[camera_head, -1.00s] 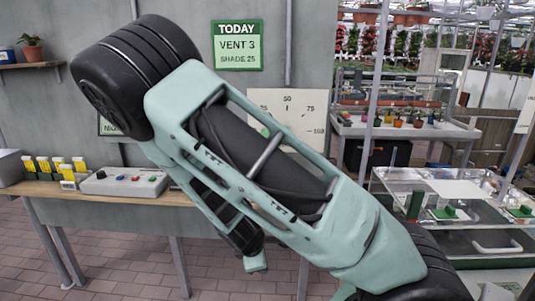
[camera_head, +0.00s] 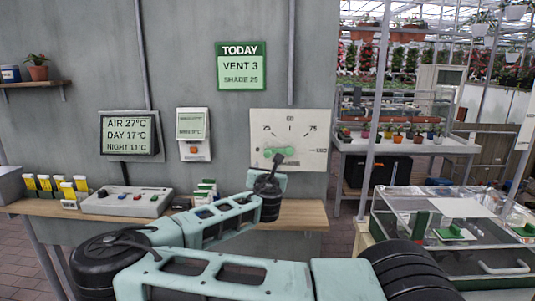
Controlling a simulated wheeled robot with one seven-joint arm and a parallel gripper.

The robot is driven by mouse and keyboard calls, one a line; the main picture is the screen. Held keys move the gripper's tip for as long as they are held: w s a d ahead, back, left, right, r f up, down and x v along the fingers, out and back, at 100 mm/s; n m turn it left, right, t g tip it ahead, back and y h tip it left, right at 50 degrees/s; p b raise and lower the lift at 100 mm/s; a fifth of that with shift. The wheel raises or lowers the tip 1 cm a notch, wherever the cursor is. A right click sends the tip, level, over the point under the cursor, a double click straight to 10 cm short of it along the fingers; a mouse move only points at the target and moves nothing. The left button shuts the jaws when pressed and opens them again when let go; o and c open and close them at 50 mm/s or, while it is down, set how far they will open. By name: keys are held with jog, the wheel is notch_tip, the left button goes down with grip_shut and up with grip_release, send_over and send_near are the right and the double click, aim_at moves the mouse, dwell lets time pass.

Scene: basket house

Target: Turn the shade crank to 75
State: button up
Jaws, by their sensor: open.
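The shade crank panel is a pale square plate (camera_head: 313,119) on the grey wall, with a dial marked 25, a middle mark, 75 and a mark at the right. A green crank (camera_head: 291,150) lies roughly level across its lower middle. My gripper (camera_head: 277,160) is in front of the panel's lower edge, its dark tip overlapping the crank's middle. It is open; whether it touches the crank I cannot tell. The fingers are small and partly hidden by the wrist. The green sign (camera_head: 241,68) above reads TODAY, VENT 3, SHADE 25.
A wooden bench (camera_head: 303,214) runs below the panel, carrying a control box (camera_head: 128,202) and yellow-tagged items (camera_head: 68,189). A climate display (camera_head: 130,135) and a small white device (camera_head: 193,134) hang to the left. A glass-topped case (camera_head: 450,235) stands at right.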

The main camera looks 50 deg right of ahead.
aim_at(268, 155)
jog(key=p+x, duration=0.4)
jog(key=x, duration=0.9)
jog(key=shift+w+d, duration=0.1)
jog(key=shift+d, duration=0.15)
grip_shut()
jog(key=shift+d, duration=0.1)
